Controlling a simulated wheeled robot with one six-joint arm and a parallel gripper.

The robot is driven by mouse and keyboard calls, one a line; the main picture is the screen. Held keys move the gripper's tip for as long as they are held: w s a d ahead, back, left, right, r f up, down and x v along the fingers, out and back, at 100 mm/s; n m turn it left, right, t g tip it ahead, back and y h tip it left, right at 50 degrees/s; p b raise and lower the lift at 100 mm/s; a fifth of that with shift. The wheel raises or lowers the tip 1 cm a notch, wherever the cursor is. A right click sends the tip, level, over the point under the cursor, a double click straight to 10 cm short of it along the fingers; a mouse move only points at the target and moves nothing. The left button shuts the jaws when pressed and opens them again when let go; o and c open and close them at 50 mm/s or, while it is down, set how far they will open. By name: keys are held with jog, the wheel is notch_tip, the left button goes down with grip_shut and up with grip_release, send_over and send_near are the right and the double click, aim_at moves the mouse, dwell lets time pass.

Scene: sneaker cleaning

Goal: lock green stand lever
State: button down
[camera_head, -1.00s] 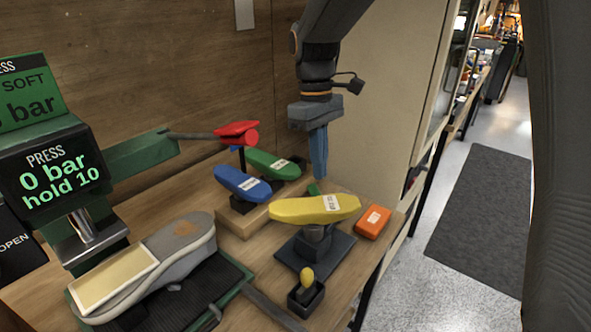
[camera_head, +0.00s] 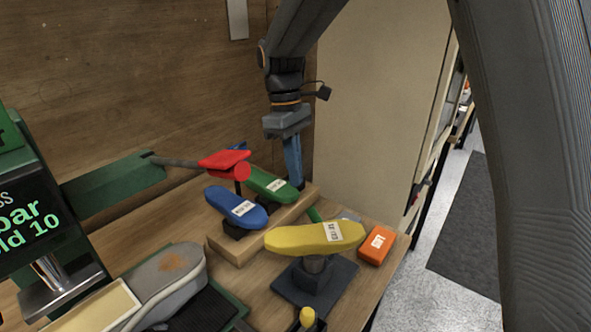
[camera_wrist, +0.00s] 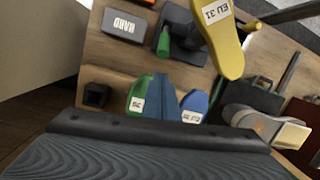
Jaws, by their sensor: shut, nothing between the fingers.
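The green stand lever (camera_head: 314,214) is a short green stick behind the yellow shoe last (camera_head: 315,237), which sits on a dark stand with a square base (camera_head: 315,284). In the wrist view the lever (camera_wrist: 164,42) stands out beside the dark stand, and the yellow last (camera_wrist: 222,40) is right of it. My gripper (camera_head: 297,184) points down with its blue fingers shut and empty, by the right end of the green last (camera_head: 270,185). In the wrist view my fingers (camera_wrist: 160,82) are apart from the lever, below it in the picture. The lever's lower end is hidden in the head view.
The blue last (camera_head: 236,207) and green last stand on a wooden block (camera_head: 235,247). A red clamp-like part (camera_head: 224,161) hangs over them. An orange block (camera_head: 376,245) lies right of the stand; a grey "HARD" block (camera_wrist: 125,24) lies near the lever. A sneaker (camera_head: 168,280) is at front left.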

jog(key=a+p+x, duration=0.1)
jog(key=x, duration=0.6)
jog(key=shift+d+p, duration=0.3)
jog(key=shift+d, duration=0.25)
